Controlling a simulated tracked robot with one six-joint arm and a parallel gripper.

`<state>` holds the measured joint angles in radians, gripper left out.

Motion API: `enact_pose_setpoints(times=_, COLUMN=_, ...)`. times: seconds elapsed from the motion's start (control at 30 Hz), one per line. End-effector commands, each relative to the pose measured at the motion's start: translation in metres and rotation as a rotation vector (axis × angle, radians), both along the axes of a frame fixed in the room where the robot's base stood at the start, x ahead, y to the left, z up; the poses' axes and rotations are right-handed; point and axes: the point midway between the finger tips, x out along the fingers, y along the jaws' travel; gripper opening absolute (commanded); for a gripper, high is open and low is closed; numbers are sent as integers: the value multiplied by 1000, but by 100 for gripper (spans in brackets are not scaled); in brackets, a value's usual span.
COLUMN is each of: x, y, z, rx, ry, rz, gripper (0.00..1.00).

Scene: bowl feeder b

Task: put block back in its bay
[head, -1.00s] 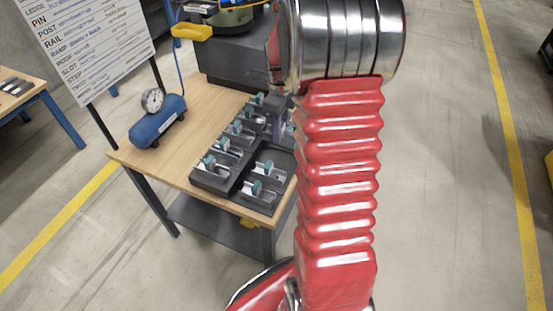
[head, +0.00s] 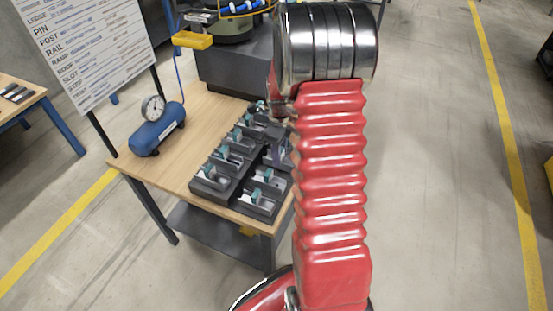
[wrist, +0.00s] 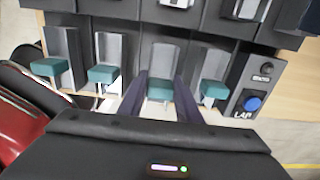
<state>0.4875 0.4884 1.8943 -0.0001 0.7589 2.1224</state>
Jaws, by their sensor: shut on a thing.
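In the wrist view, the two dark purple-grey fingers of my gripper (wrist: 161,90) stand on either side of a teal-faced block (wrist: 159,90). My gripper is shut on it. The block is in line with a grey bay channel (wrist: 161,61) of the black feeder rack (wrist: 138,32); whether it touches the channel floor I cannot tell. Neighbouring bays show similar teal pieces (wrist: 103,74). In the head view the rack (head: 228,190) sits at the table's right front, and my arm partly hides its far right side and most of my gripper.
A blue button (wrist: 253,104) marked LAP and a dark knob (wrist: 265,69) are right of the bays. On the table (head: 185,115) stand a blue air tank with a gauge (head: 158,130) and a dark machine (head: 235,72) behind the rack. A lettered board (head: 95,50) stands at left.

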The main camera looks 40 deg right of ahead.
Motion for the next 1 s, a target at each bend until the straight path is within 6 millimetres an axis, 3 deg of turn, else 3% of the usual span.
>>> enact_pose_setpoints(times=0.13, x=0, y=0, z=-15, rx=1, ry=1, rz=0, gripper=0)
enact_pose_setpoints(times=0.5, x=0, y=0, z=-18, rx=0, ry=-1, rz=1, gripper=0)
enact_pose_setpoints(times=0.53, x=0, y=0, z=-18, rx=-1, ry=-1, rz=1, gripper=32)
enact_pose_setpoints(times=0.77, x=0, y=0, z=-18, rx=-1, ry=-1, rz=1, gripper=48)
enact_pose_setpoints(times=1.0, x=0, y=0, z=-17, rx=-1, ry=-1, rz=1, gripper=50)
